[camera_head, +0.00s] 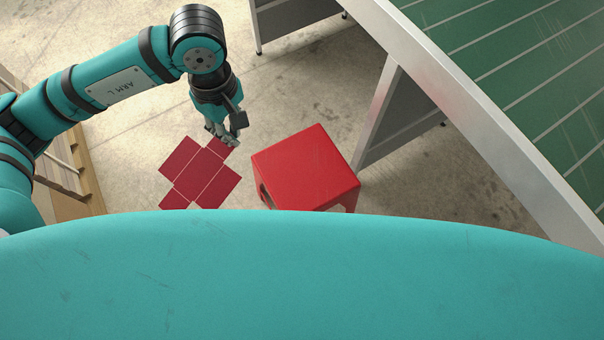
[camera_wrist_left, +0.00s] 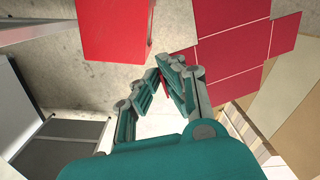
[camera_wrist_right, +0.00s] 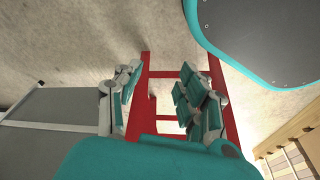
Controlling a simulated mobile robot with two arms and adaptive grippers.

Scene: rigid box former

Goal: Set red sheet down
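The red sheet (camera_head: 213,186) is a flat cross of several panels with pale fold lines, seen left of the red stool in the head view. It also shows in the left wrist view (camera_wrist_left: 232,50). My left gripper (camera_head: 222,138) is at the flap on its upper right. Its fingertips (camera_wrist_left: 170,66) are nearly together with the flap's red edge between them. The sheet looks flat and level; its height over the floor is hard to tell. My right gripper (camera_wrist_right: 162,85) has its fingers apart, with red bars behind the gap; it is outside the head view.
A red stool (camera_head: 305,168) stands right of the sheet. A green-topped table with a pale metal edge (camera_head: 450,90) fills the upper right. A wooden rack (camera_head: 72,170) stands at the left. Concrete floor (camera_head: 290,85) is clear behind the stool.

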